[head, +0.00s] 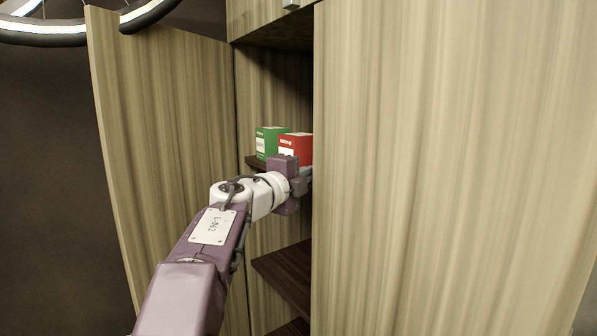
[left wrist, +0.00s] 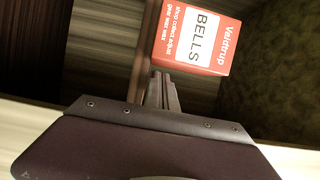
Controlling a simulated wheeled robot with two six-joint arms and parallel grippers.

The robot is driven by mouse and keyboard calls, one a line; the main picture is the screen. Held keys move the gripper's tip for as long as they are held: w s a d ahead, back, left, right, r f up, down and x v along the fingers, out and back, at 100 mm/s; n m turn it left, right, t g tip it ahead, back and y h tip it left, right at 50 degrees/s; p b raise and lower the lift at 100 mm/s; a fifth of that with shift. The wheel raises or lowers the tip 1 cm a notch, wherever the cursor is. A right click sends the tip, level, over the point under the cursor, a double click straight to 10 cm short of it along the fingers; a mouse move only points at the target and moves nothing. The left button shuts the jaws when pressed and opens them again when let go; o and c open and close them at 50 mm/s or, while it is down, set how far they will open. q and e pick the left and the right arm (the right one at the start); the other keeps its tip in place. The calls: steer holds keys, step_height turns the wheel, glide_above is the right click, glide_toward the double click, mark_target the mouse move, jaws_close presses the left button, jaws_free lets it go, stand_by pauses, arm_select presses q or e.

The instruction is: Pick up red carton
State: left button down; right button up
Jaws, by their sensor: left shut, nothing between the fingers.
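The red carton (head: 296,146) stands on a shelf inside the open cabinet, just beyond my left gripper in the head view. In the left wrist view the red carton (left wrist: 197,37) shows a white label reading "BELLS" and sits ahead of the fingertips, a little to the right. My left gripper (left wrist: 161,88) is shut and empty, its fingers together, apart from the carton in the picture. In the head view my left wrist (head: 286,180) hides the lower part of the carton and the fingers cannot be made out. My right gripper is not in view.
A green carton (head: 268,142) stands left of the red one. The cabinet's open left door (head: 165,130) and large right door (head: 450,160) flank the opening. A lower shelf (head: 288,275) lies beneath. A bicycle wheel (head: 45,38) is at the upper left.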

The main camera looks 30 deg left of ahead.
arm_select(q)
steer(key=shift+w+a, duration=0.25)
steer(key=shift+w, duration=0.6)
steer(key=shift+s+d, duration=0.15)
steer(key=shift+w+a+r+p, duration=0.15)
steer(key=shift+w+a+p, duration=0.05)
steer(key=shift+a+p, duration=0.4)
steer(key=shift+w+a+f, duration=0.1)
steer(key=shift+a+f, duration=0.1)
steer(key=shift+a, duration=0.15)
steer(key=shift+d, duration=0.1)
